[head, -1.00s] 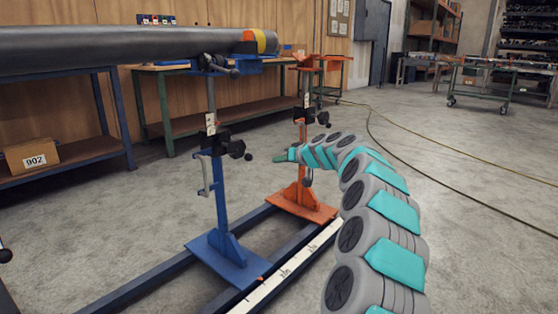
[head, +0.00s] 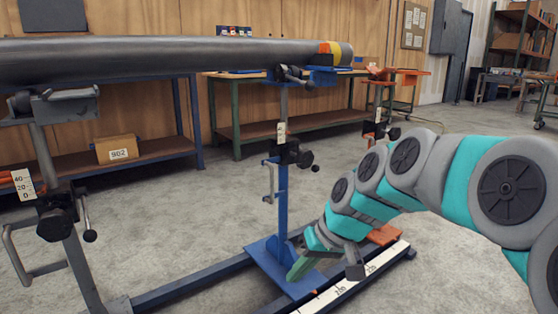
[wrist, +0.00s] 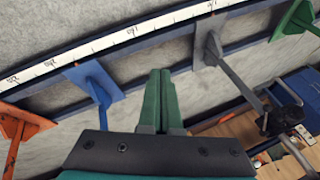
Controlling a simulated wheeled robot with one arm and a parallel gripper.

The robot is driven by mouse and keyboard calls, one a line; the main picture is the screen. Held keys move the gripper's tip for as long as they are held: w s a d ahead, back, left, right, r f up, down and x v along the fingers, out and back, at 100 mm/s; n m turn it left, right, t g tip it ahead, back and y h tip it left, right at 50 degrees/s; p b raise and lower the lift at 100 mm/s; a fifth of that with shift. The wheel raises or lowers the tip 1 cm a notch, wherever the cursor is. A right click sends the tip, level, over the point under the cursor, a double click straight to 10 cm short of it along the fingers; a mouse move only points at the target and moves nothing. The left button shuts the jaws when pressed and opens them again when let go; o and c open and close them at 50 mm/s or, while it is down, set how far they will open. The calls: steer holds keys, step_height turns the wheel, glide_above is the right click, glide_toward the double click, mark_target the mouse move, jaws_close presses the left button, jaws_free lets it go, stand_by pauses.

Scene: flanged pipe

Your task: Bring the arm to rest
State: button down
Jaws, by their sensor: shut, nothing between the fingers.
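My arm shows at the right of the head view, bent down so that my gripper (head: 300,268) hangs low in front of the blue stand's base. The gripper is shut and empty. In the wrist view its green fingers (wrist: 161,100) lie side by side with nothing between them. The grey pipe (head: 150,60) rests on the grey stand (head: 58,200) and the blue stand (head: 283,185), its banded end (head: 338,52) to the right. The gripper is well below the pipe. I cannot tell whether the fingertips touch the blue base.
A white scale strip (head: 345,290) runs along the floor rails, also seen in the wrist view (wrist: 120,38). The orange stand (head: 378,125) is partly hidden behind my arm. Benches and a box marked 902 (head: 116,149) stand by the wall. Open floor lies between rails and benches.

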steer(key=s+d+f+m+g+h, duration=0.1)
steer(key=s+d+f+h, duration=0.2)
steer(key=s, duration=0.6)
steer(key=s+d+f+m+g, duration=0.1)
steer(key=s+d+f+g, duration=0.2)
steer(key=s, duration=0.6)
steer(key=s+d+f+m+h, duration=0.1)
steer(key=s+d+f+h, duration=0.15)
steer(key=s+d, duration=0.45)
step_height(320, 180, up, 14)
steer(key=s+a+p, duration=0.1)
steer(key=s+p, duration=0.1)
steer(key=p, duration=1.3)
steer(key=shift+s+a, duration=0.25)
steer(key=shift+a, duration=0.15)
